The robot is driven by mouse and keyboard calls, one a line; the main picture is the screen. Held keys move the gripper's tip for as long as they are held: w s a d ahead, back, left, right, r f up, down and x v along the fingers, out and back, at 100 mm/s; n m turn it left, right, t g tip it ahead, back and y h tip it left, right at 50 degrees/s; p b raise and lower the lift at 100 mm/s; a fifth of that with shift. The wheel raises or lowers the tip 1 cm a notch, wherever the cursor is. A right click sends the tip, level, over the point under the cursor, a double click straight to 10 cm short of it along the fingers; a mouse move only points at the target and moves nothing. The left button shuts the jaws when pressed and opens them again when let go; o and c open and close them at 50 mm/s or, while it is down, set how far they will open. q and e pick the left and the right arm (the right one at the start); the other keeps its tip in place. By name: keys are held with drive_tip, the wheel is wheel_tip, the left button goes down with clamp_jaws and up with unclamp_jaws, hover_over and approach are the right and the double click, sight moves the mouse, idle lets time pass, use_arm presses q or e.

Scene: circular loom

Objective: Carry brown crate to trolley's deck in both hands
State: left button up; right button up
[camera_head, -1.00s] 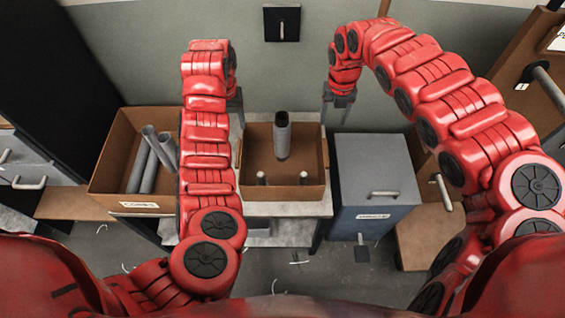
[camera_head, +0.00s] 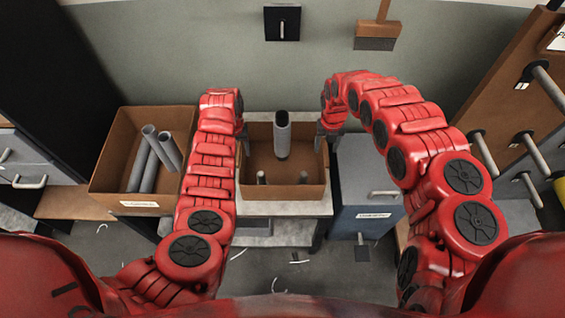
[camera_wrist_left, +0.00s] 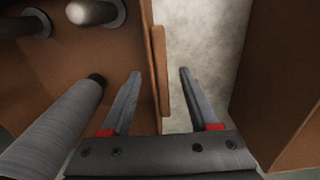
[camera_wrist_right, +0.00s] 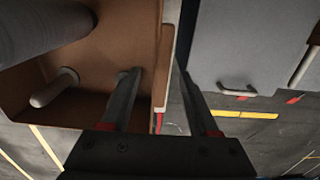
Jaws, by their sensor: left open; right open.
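The brown crate (camera_head: 283,193) stands upright on a pale-topped stand (camera_head: 285,208), between my two grippers. A thick grey tube (camera_head: 282,135) stands in it, with smaller grey pegs near its front wall. My left gripper (camera_head: 244,138) is open at the crate's left side; in the left wrist view the crate's side wall and a brown strip (camera_wrist_left: 160,75) lie between its fingers. My right gripper (camera_head: 322,137) is open at the right side; in the right wrist view the crate's side wall (camera_wrist_right: 147,60) shows between its fingers. I cannot make out the trolley's deck for sure.
Another brown bin (camera_head: 110,185) with grey tubes stands close on the left. A grey cabinet (camera_head: 365,180) stands close on the right. A brown panel with grey pegs (camera_head: 545,85) is at far right. The wall is close behind. White scraps lie on the floor.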

use_arm(q)
drive_tip(key=shift+f, duration=0.7)
use_arm(e)
drive_tip(key=shift+f, duration=0.8)
use_arm(q)
drive_tip(key=shift+c, duration=0.3)
use_arm(e)
drive_tip(key=shift+c, duration=0.3)
use_arm(q)
clamp_jaws()
use_arm(e)
clamp_jaws()
use_arm(q)
drive_tip(key=shift+d, duration=0.1)
